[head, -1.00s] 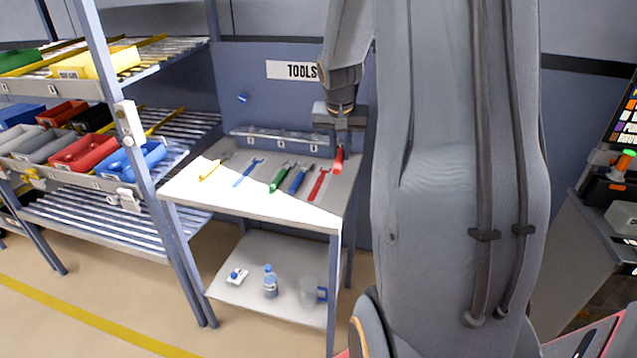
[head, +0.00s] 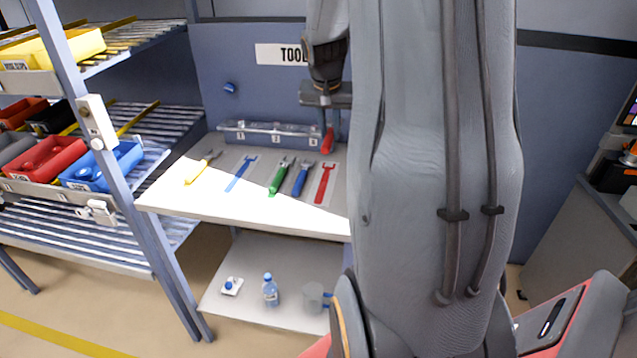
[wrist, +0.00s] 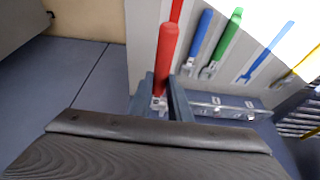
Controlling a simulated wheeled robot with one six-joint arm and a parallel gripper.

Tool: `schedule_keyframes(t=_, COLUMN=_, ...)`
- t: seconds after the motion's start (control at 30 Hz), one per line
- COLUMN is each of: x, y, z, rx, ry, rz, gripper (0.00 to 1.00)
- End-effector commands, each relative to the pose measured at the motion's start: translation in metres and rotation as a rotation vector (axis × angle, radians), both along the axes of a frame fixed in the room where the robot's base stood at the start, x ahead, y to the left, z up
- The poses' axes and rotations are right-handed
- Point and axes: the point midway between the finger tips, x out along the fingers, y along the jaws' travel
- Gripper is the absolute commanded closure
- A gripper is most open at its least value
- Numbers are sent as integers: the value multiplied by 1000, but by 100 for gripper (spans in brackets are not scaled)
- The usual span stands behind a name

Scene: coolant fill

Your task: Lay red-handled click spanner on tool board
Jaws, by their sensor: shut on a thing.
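My gripper (head: 327,118) is shut on the red-handled click spanner (head: 327,141), above the back right part of the tool board (head: 262,211). In the wrist view the spanner's red handle (wrist: 167,58) sticks out past my fingers (wrist: 162,100); its metal part between them is partly hidden. A flat red spanner shape (head: 325,184) is on the board, in front of the held spanner in the head view. Left of it lie a blue-handled tool (head: 301,180) and a green-handled tool (head: 279,178), then a flat blue shape (head: 240,175) and a yellow tool (head: 199,171).
A clear-fronted bin rail (head: 270,134) runs along the board's back edge, below the TOOLS sign (head: 279,54). The lower shelf (head: 249,306) holds a bottle (head: 270,290) and a jug (head: 312,297). A rack with coloured bins (head: 48,158) stands at left.

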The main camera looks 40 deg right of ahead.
Motion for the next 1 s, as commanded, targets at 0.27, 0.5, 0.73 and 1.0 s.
schedule_keyframes(t=0.27, x=10, y=0, z=-34, rx=-1, ry=-1, rz=0, gripper=100)
schedule_keyframes(t=0.5, x=16, y=0, z=-58, rx=-1, ry=-1, rz=0, gripper=100)
schedule_keyframes(t=0.73, x=16, y=1, z=-83, rx=2, ry=4, rz=1, gripper=100)
schedule_keyframes(t=1.0, x=17, y=0, z=-120, rx=0, ry=0, rz=1, gripper=100)
